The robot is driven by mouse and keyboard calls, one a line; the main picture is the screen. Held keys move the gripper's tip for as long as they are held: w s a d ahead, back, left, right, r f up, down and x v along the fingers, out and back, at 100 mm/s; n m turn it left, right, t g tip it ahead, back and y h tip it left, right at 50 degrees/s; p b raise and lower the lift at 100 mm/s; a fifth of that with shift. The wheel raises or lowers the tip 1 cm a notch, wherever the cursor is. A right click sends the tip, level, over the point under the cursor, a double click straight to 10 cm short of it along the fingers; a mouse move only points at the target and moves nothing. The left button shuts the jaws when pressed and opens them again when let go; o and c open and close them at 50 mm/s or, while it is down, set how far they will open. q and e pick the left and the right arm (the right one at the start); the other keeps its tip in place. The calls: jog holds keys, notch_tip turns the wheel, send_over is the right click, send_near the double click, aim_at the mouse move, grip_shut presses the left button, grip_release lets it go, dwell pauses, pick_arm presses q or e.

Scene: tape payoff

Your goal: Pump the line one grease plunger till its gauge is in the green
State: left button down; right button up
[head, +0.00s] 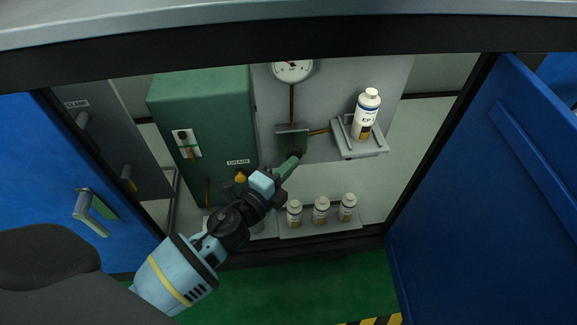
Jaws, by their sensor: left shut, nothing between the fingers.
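The round white gauge (293,70) is on the grey back panel, its top cut off by the cabinet's upper edge; I cannot read its needle against a green band. A pipe runs down from it to a small green pump block (291,138). A dark round plunger end (297,153) shows at the block's lower front. My left gripper (290,164) reaches in from the lower left, shut and empty, with its tip at or very near the plunger. I cannot tell whether they touch. My right gripper is not in view.
A bottle marked EP (366,115) stands on a bracket shelf (372,152) right of the block. Three smaller bottles (321,210) stand on the cabinet floor. A green tank (205,130) labelled DRAIN is at left. Blue doors stand open at left and right (490,200).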

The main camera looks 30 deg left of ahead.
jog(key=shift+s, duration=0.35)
